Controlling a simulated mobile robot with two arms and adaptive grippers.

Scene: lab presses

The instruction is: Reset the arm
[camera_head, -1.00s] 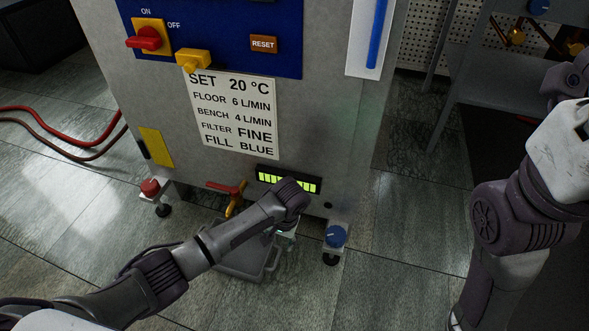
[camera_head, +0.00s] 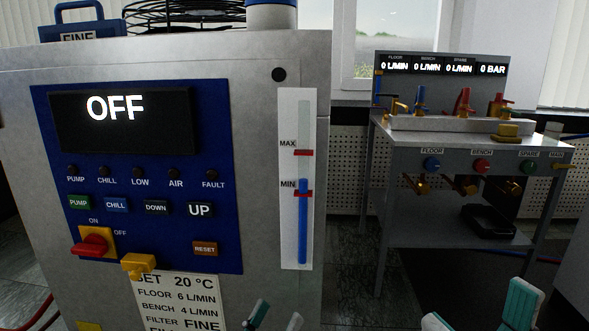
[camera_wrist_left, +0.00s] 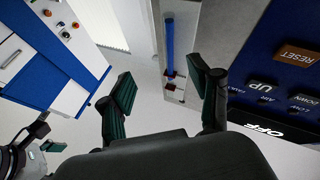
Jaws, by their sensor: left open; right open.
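My left gripper (camera_head: 274,318) shows only its fingertips at the bottom edge of the head view, in front of the machine's lower part. In the left wrist view my left gripper (camera_wrist_left: 162,92) is open with nothing between its fingers. It faces the machine's front, with the level gauge (camera_wrist_left: 168,55) beyond the fingers. My right gripper (camera_head: 482,310) is open and empty at the bottom right of the head view. Both arms are mostly hidden below the head view.
The grey machine (camera_head: 240,110) stands close at left, with a blue control panel (camera_head: 140,180) whose display (camera_head: 122,118) reads OFF. A red switch (camera_head: 92,245) and yellow lever (camera_head: 138,264) stick out. A bench with taps (camera_head: 450,180) stands further back right. Floor shows between them.

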